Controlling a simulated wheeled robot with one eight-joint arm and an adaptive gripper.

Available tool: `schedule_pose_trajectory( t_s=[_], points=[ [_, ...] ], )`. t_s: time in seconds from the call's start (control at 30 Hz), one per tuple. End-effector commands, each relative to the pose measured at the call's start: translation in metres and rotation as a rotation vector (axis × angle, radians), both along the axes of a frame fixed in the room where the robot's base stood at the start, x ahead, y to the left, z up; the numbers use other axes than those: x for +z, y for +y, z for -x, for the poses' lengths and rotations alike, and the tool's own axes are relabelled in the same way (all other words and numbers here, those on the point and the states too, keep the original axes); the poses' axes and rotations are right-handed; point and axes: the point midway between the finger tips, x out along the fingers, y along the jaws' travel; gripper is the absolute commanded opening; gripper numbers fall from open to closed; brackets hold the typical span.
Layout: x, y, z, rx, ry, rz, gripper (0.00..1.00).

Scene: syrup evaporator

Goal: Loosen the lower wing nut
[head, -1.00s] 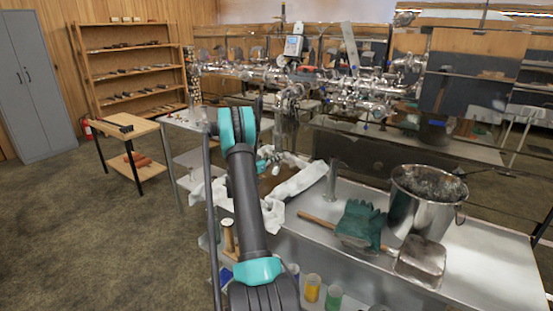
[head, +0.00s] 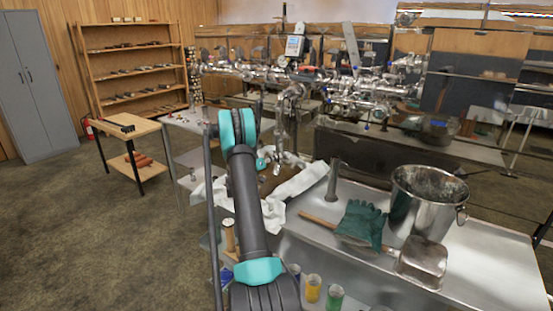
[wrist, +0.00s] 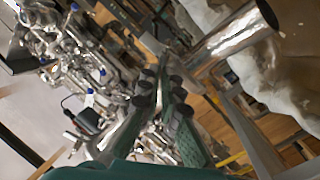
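The silver pipework (head: 355,90) with clamps, valves and blue knobs runs across the back in the head view; it also shows in the wrist view (wrist: 65,45), tilted. I cannot pick out the lower wing nut in either view. In the head view my gripper (head: 266,163) is mostly hidden behind my arm, in front of a hanging vertical metal fitting (head: 279,130). In the wrist view my gripper's two green fingers with dark pads (wrist: 160,82) stand a narrow gap apart. Nothing is clearly held between them; blurred metal parts lie beyond the tips.
A steel bench (head: 470,240) at right holds a bucket (head: 425,200), green gloves (head: 362,222) and a metal scoop (head: 422,262). A short upright metal tube (head: 333,182) and white cloth (head: 300,181) are near my gripper. The floor at left is open.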

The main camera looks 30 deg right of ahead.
Motion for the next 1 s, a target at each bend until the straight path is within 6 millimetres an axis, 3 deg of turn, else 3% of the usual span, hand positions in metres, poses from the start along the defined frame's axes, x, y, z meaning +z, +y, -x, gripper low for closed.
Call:
schedule_pose_trajectory(
  t_s=[0.47, 0.5, 0.63, 1.0],
  points=[
    [-0.0002, 0.0004, -0.0005, 0.001, 0.015, 0.002, 0.00],
    [-0.0002, 0.0004, -0.0005, 0.001, 0.015, 0.002, 0.09],
    [-0.0002, 0.0004, -0.0005, 0.001, 0.015, 0.002, 0.25],
    [-0.0003, 0.0025, -0.0003, 0.001, 0.014, 0.002, 0.25]
  ],
)
